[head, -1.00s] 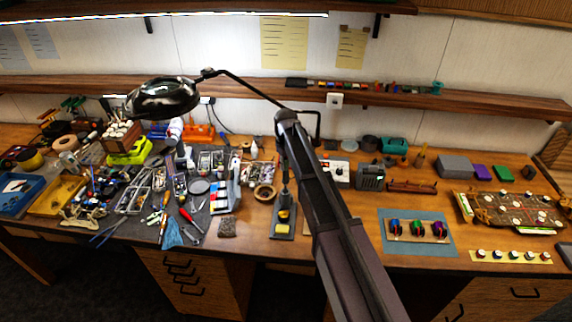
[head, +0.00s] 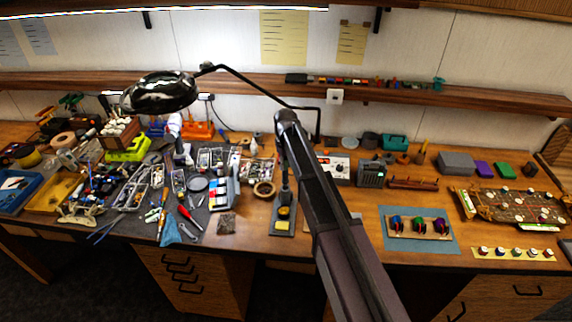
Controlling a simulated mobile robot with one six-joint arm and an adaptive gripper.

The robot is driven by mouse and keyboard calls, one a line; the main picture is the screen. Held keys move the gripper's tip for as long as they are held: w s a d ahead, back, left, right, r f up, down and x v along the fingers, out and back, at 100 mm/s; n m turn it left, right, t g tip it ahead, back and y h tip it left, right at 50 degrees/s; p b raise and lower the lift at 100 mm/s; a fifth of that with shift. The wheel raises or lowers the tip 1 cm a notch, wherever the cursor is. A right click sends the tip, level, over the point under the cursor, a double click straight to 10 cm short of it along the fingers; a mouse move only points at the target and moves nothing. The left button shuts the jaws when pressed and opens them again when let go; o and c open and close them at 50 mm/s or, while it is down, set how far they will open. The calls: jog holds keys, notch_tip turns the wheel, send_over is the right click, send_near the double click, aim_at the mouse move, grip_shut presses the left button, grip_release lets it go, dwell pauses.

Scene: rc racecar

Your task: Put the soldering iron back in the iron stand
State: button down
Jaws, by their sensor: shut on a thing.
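The iron stand (head: 277,231) is on the front part of the bench, near the middle of the head view, with a dark base and a yellow sponge. My arm comes up from the bottom and bends down at its far end. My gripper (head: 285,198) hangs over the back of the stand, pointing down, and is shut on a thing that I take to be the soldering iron. The iron is too small and too hidden by the gripper to make out. I cannot tell whether it touches the stand.
A roll of tape (head: 264,189) lies left of the stand, with a cluttered grey mat of tools beyond it. A blue mat (head: 391,242) with a board of coloured parts lies to the right. A black lamp (head: 160,92) arches over the bench behind my arm.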

jog(key=shift+f+b, duration=1.45)
jog(key=shift+f, duration=0.1)
jog(key=shift+c, duration=2)
grip_release()
jog(key=o, duration=0.4)
jog(key=shift+r, duration=0.1)
jog(key=shift+r+p, duration=4.45)
jog(key=shift+p, duration=0.1)
jog(key=shift+f, duration=0.1)
